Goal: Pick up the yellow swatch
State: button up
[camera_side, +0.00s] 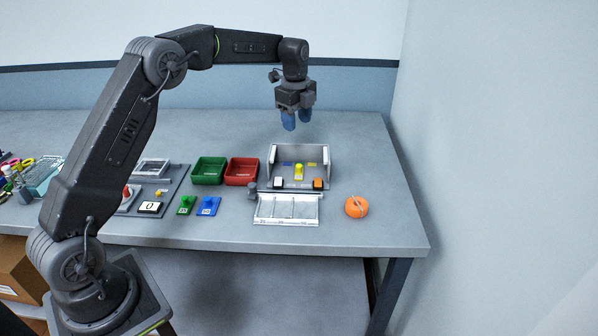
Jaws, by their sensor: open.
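A bright yellow piece (299,171) stands in the middle of a grey open-fronted holder (325,158); it is small in this view, and I cannot tell for sure that it is the swatch. Small flat blue and yellow patches lie behind it in the holder. A smaller yellow piece (159,194) sits on a dark panel to the left. My gripper (297,119) has blue fingertips, points down and is open with nothing between them. It hangs well above the holder, apart from everything.
A white block and an orange block (318,184) stand at the holder's front. A pale tray (288,209) lies before it. Green (209,171) and red (242,171) bins stand left. An orange round object (356,207) lies right. The table's back right is clear.

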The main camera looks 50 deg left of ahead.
aim_at(299, 165)
jog(key=shift+m, duration=0.5)
jog(key=f, duration=0.5)
jog(key=w+f, duration=0.1)
jog(key=f, duration=0.4)
jog(key=a+f, duration=0.1)
jog(key=f, duration=0.5)
jog(key=shift+w, duration=0.3)
jog(key=shift+r, duration=0.1)
jog(key=shift+c, duration=0.3)
grip_shut()
